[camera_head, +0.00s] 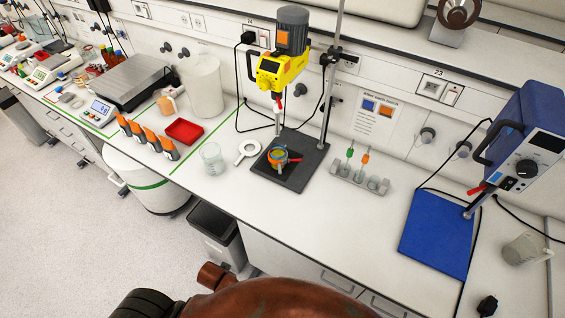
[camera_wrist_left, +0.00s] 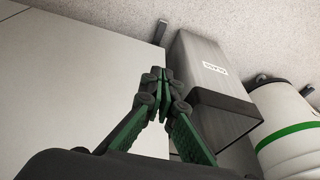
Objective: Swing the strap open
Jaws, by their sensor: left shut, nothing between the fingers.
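My left gripper (camera_wrist_left: 161,76) is shut and empty in the left wrist view, near a grey bin (camera_wrist_left: 207,85) and pale cabinet fronts (camera_wrist_left: 75,75). It is not seen in the head view, and the vessel is not seen in the wrist view. My right gripper is in neither view.
A glass beaker (camera_head: 212,158) and a white ring-shaped item (camera_head: 247,150) stand left of the base plate. The bench front before the plate is clear.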

